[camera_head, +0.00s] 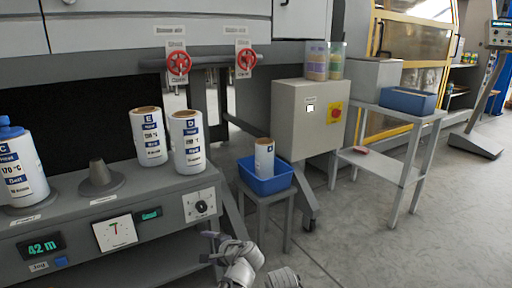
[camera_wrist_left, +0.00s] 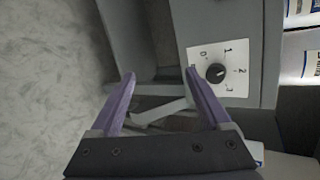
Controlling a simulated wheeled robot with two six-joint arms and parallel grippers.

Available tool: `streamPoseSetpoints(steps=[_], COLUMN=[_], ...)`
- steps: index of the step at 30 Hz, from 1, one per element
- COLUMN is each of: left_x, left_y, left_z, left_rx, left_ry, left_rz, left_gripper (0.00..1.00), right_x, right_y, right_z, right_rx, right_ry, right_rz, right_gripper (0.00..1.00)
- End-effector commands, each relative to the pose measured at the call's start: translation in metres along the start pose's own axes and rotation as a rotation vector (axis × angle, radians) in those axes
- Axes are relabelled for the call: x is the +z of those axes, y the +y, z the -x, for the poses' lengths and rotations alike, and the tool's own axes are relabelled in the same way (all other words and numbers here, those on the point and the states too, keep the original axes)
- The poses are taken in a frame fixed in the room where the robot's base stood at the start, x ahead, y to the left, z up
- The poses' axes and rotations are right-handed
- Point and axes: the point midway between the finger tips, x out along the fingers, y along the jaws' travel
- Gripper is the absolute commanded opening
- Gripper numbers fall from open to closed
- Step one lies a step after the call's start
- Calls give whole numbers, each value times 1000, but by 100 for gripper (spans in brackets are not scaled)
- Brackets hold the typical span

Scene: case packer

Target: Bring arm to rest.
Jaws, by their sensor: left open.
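My left gripper (camera_head: 212,246) is at the bottom middle of the head view, low in front of the grey machine bench (camera_head: 80,243). In the left wrist view its two purple fingers (camera_wrist_left: 160,76) are spread apart with nothing between them. Beyond the fingers there, the rotary dial (camera_wrist_left: 217,73) on a white plate sits to the right, and it shows in the head view (camera_head: 201,207) too. A grey bar crosses behind the fingers. My right gripper is not in view.
White labelled rolls (camera_head: 150,137) (camera_head: 187,143) and a blue-capped roll (camera_head: 20,165) stand on the bench, beside a bare grey cone (camera_head: 98,175). A blue bin (camera_head: 265,186) holding a roll sits on a small stool. A side table (camera_head: 385,160) carries another blue bin (camera_head: 408,101).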

Motion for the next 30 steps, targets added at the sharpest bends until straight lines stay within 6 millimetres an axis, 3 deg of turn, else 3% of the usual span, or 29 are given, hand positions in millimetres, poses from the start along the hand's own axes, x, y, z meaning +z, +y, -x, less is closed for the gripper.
streamPoseSetpoints(steps=[1,3,9,17,26,30], left_x=[15,22,33,48,58,67], left_y=[5,30,84,116,60,24], left_z=[27,51,123,217,243,262], left_rx=[118,282,657,1021,1013,1013], left_ry=[2,-7,-66,-171,-168,-168], left_rz=[95,216,427,550,551,552], left_gripper=[81,81,81,81,81,81], right_x=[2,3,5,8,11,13], right_y=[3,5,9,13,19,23], right_z=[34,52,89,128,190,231], right_rx=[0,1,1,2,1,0], right_ry=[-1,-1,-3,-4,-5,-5], right_rz=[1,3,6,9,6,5], right_gripper=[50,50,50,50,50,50])
